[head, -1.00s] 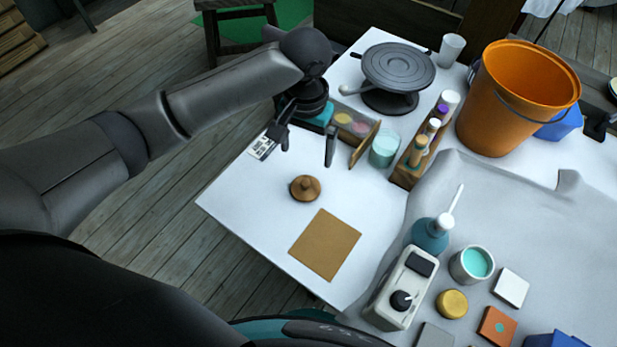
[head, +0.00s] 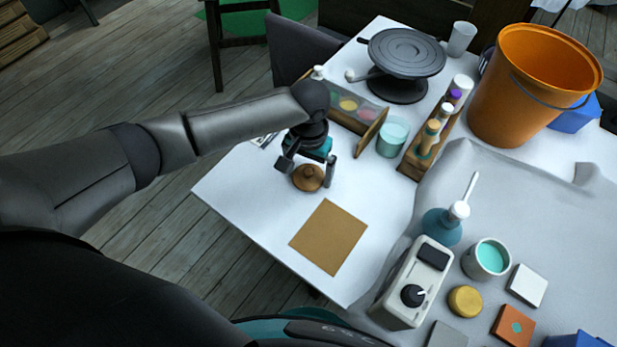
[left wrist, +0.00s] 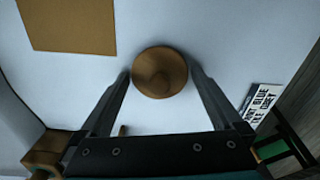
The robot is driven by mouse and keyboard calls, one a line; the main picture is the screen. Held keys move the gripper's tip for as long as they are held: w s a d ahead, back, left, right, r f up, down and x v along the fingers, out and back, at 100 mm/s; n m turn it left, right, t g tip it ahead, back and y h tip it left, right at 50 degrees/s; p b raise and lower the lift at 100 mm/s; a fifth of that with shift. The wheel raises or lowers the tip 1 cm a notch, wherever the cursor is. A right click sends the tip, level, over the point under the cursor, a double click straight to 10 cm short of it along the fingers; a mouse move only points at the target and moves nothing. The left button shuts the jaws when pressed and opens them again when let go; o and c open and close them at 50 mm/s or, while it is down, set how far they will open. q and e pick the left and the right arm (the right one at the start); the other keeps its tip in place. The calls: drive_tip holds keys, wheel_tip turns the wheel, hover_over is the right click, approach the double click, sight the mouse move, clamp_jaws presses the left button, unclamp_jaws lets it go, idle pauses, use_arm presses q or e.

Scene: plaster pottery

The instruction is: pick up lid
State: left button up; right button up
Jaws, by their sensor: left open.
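In the left wrist view the lid (left wrist: 159,73) sits between and just beyond the tips of the left gripper (left wrist: 160,78). I cannot tell whether the fingers touch it. My right gripper is not in view.
A flat brown square (head: 329,237) lies in front of the lid. A box of coloured pots (head: 347,104), a pale green jar (head: 392,140) and a wooden bottle rack (head: 412,163) stand behind and to the right. A label card (left wrist: 262,100) lies near the table edge.

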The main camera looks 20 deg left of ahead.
use_arm(q)
drive_tip(key=c, duration=1.1)
drive_tip(key=shift+o, duration=0.2)
